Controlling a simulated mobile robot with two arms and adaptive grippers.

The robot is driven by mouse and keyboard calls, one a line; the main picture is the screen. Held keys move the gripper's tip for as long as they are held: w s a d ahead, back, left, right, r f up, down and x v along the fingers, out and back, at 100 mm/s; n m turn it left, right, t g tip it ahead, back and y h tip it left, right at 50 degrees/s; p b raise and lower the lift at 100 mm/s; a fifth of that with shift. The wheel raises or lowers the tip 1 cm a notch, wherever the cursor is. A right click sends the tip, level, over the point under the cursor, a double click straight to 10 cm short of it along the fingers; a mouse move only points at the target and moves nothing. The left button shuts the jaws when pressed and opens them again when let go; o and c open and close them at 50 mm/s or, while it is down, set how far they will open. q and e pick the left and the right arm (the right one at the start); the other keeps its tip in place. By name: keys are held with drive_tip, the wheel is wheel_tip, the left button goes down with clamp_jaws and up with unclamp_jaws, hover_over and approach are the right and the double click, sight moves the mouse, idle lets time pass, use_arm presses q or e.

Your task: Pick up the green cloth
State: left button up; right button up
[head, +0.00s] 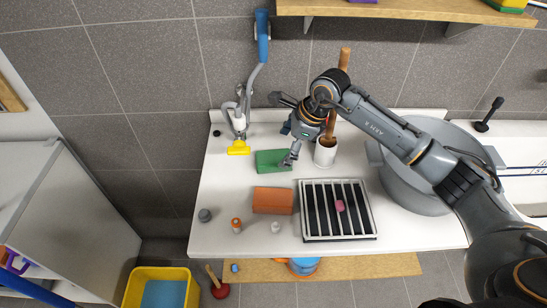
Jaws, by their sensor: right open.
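The green cloth (270,161) looks like a flat, folded rectangle lying on the white counter, left of a white cup. My right gripper (286,130) is above and close to its right end, with its fingers spread apart and nothing between them. One finger reaches down by the cloth's right edge; I cannot tell whether it touches. The cloth's right end is partly hidden by the gripper. My left gripper is not in view.
A white cup (325,155) with a wooden-handled tool stands right of the cloth. A large grey tub (420,195) stands right, beneath my arm.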

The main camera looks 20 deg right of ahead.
sight(276, 156)
drive_tip(key=p+x, duration=0.1)
drive_tip(key=x, duration=0.1)
drive_tip(key=p+x, duration=0.1)
drive_tip(key=x, duration=0.1)
drive_tip(key=shift+a, duration=0.3)
drive_tip(key=shift+w+a+f, duration=0.1)
drive_tip(key=shift+w+f, duration=0.1)
drive_tip(key=shift+f, duration=0.35)
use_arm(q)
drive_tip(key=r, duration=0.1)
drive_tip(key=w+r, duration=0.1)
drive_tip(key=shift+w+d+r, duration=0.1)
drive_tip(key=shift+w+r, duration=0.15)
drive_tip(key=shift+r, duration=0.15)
use_arm(e)
drive_tip(key=c, duration=1.2)
